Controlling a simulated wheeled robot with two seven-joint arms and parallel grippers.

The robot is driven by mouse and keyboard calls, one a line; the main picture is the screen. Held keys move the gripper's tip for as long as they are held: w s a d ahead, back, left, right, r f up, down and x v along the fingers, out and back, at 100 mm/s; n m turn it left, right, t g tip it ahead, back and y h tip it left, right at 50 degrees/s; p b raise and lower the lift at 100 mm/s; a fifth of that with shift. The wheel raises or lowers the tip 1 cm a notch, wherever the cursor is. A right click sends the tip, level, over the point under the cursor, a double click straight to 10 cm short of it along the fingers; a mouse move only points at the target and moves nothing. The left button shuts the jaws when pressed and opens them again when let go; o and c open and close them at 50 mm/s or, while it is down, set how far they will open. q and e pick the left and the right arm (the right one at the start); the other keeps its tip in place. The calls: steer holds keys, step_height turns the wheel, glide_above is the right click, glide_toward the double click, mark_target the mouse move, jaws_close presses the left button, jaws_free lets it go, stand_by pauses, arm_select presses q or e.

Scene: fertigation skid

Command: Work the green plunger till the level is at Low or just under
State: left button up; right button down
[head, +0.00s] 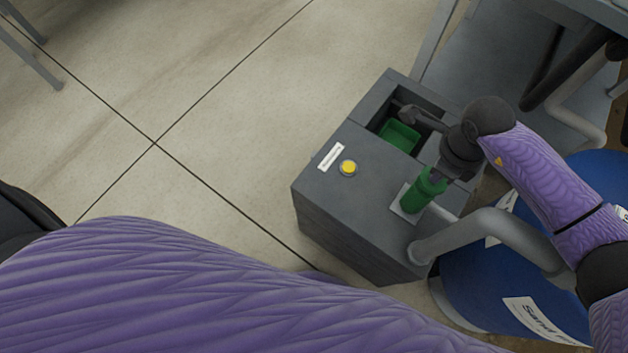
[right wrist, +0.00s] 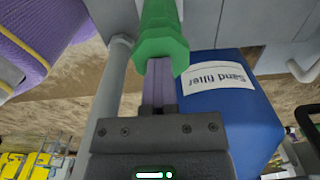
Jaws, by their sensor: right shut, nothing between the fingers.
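The green plunger (head: 416,198) stands upright on a pale plate on top of the grey cabinet. It also fills the upper middle of the right wrist view (right wrist: 160,38). My right gripper (head: 434,178) is at the plunger's top in the head view. In the right wrist view its fingers (right wrist: 162,88) are shut together with nothing between them, their tips against or just in front of the green head; I cannot tell if they touch. No level scale or Low mark is readable. My left gripper is out of view.
The grey cabinet (head: 335,205) has a yellow button (head: 348,168), a white label (head: 331,156) and an open recess with a green tray-like part (head: 400,135). A grey pipe (head: 470,232) and a blue sand filter (head: 475,290) stand close right. Open floor lies left.

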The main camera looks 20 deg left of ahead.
steer(key=shift+s+a+f+b, duration=0.1)
steer(key=shift+s+f+b, duration=0.05)
steer(key=shift+f, duration=0.25)
steer(key=shift+s+a+f+b, duration=0.1)
steer(key=shift+f+b, duration=0.05)
steer(key=shift+f, duration=0.25)
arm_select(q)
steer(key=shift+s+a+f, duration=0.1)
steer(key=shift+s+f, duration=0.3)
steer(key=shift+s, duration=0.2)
arm_select(e)
steer(key=r+p, duration=0.4)
steer(key=r, duration=0.1)
steer(key=r+p, duration=0.2)
steer(key=shift+w+d+r, duration=0.35)
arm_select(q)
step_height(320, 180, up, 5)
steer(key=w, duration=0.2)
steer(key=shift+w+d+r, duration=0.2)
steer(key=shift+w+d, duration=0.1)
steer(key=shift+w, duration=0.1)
arm_select(e)
steer(key=shift+f, duration=0.1)
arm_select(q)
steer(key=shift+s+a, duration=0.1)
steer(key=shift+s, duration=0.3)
